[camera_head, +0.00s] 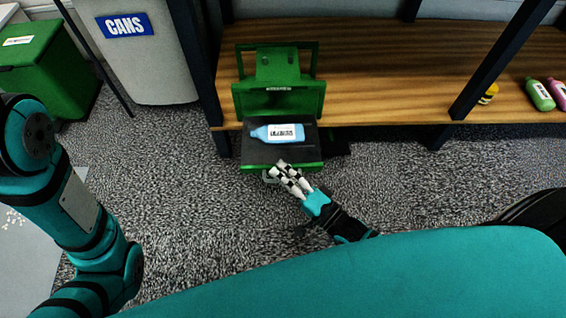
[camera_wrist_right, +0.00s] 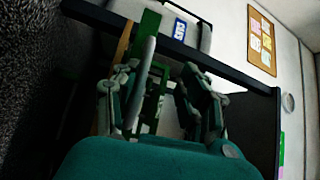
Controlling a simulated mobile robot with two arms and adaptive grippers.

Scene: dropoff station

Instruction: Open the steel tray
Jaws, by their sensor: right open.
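A green box-like unit (camera_head: 280,98) stands at the edge of the wooden shelf. A dark flat tray (camera_head: 262,155) with a green front edge extends from it over the floor. A light blue bottle (camera_head: 278,133) with a white label lies on the tray. A small grey handle (camera_head: 268,179) shows at the tray's front. My right gripper (camera_head: 283,176) is open at this handle. In the right wrist view, a pale bar (camera_wrist_right: 143,80) runs between the open fingers of my right gripper (camera_wrist_right: 165,95); I cannot tell whether they touch it. My left gripper is out of view.
A green bin (camera_head: 45,65) and a grey bin marked CANS (camera_head: 140,60) stand at the left. The wooden shelf (camera_head: 400,70) has dark posts. A green bottle (camera_head: 540,95) and a pink bottle (camera_head: 559,92) lie at its right. The carpet right of the tray is clear.

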